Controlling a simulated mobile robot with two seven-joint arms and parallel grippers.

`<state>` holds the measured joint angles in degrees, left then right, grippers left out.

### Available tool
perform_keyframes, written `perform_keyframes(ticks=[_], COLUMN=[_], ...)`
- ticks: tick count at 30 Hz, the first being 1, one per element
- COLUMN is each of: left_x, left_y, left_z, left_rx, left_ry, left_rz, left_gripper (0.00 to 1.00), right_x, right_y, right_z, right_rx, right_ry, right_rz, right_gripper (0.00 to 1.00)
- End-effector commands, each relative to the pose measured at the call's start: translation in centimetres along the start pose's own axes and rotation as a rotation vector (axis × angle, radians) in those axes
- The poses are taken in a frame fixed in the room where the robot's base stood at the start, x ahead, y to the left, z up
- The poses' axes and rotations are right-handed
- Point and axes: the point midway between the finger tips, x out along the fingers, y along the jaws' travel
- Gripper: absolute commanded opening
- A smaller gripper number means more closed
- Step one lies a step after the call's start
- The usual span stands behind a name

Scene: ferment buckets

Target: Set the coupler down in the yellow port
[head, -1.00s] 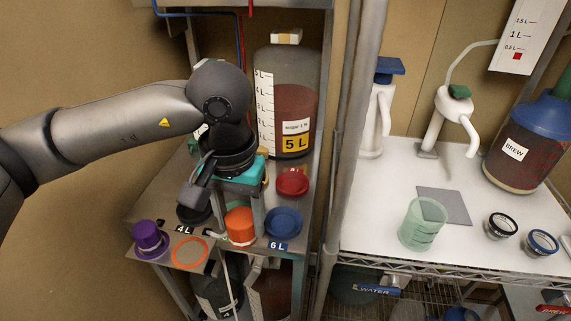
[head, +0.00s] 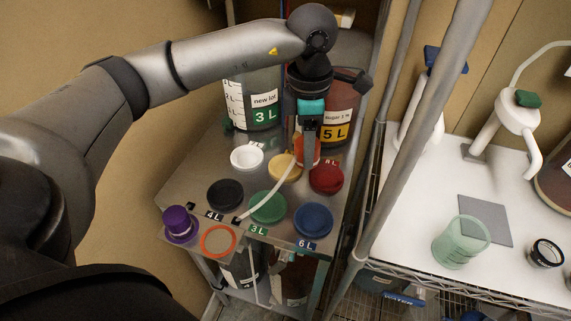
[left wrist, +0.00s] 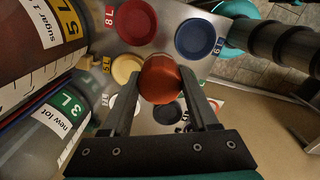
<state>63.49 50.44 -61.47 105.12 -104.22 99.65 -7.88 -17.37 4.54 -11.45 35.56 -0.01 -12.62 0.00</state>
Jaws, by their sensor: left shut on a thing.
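The orange coupler (head: 307,151) is held between the fingers of my left gripper (head: 307,140), above the back part of the steel port shelf. In the left wrist view the coupler (left wrist: 160,80) sits between the two fingertips. In the left wrist view the yellow port (left wrist: 127,67) lies just left of the coupler. The height of the coupler over the shelf is hard to tell. My right gripper is out of view.
White (head: 247,157), red (head: 326,178), black (head: 225,194), green (head: 268,207) and blue (head: 313,219) ports surround it. A pale hose (head: 262,200) crosses the green port. The 3 L bucket (head: 252,100) and 5 L bucket (head: 342,110) stand close behind. A purple cap (head: 180,224) sits front left.

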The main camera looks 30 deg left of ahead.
Motion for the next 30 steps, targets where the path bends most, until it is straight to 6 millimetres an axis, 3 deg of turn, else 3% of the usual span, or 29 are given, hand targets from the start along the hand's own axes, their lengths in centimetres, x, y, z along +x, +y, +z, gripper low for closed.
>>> perform_keyframes(ticks=[21, 30], left_x=[-0.2, 0.1], left_y=[6.2, 7.3], left_z=[-3.0, -3.9], left_rx=[-1.651, -1.992], left_ry=[0.016, 0.019], left_rz=[0.015, 0.024], left_gripper=[0.0, 0.0], right_x=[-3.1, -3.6], right_y=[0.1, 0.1], right_z=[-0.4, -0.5], right_rx=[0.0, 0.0], right_ry=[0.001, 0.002], right_rz=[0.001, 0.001], right_gripper=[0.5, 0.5])
